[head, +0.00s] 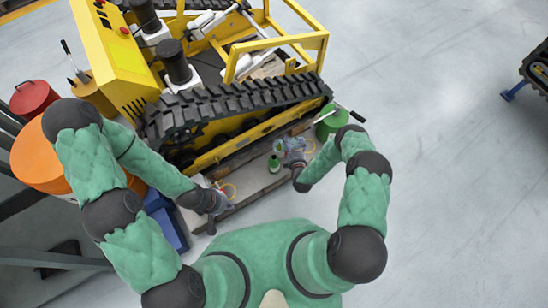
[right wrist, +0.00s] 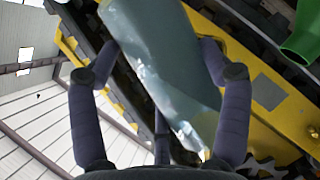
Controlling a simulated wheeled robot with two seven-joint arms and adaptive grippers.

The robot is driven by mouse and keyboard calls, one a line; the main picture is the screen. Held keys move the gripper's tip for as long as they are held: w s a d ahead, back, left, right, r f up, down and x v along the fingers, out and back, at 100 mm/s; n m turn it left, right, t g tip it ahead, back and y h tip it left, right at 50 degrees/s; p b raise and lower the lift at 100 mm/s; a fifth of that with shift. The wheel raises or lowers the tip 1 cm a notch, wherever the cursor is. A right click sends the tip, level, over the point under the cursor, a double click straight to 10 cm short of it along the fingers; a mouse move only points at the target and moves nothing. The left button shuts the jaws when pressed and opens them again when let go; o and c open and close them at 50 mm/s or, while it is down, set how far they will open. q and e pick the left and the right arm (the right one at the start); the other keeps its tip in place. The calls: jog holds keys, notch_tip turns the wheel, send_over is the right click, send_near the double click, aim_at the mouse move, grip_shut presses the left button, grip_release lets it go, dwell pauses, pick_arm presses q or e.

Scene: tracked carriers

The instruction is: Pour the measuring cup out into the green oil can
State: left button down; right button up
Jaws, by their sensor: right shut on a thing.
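My right gripper (head: 297,170) is shut on the measuring cup (head: 293,146), a pale bluish see-through vessel. In the right wrist view the cup (right wrist: 170,75) lies between the two fingers of the gripper (right wrist: 160,50); its contents cannot be made out. A green shape with a flared end (right wrist: 300,35) shows at the upper right of the wrist view, apart from the cup. My left gripper (head: 220,203) is low at the bench's left end; its fingers are unclear.
The narrow bench (head: 253,183) runs beside the yellow tracked carrier (head: 240,105). A small red thing (head: 222,189) is partly hidden near my left gripper. A larger green container (head: 333,122) with a lever stands at the far right end. Blue boxes (head: 165,216) stand lower left.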

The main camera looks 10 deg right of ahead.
jog(key=shift+a+f+n+t+h, duration=0.15)
jog(key=shift+f+n+t+h, duration=0.15)
jog(key=shift+n, duration=0.4)
jog(key=shift+a+f+n+t+h, duration=0.1)
jog(key=shift+a+n+t+h, duration=0.1)
jog(key=shift+n+h, duration=0.35)
dwell(6.8)
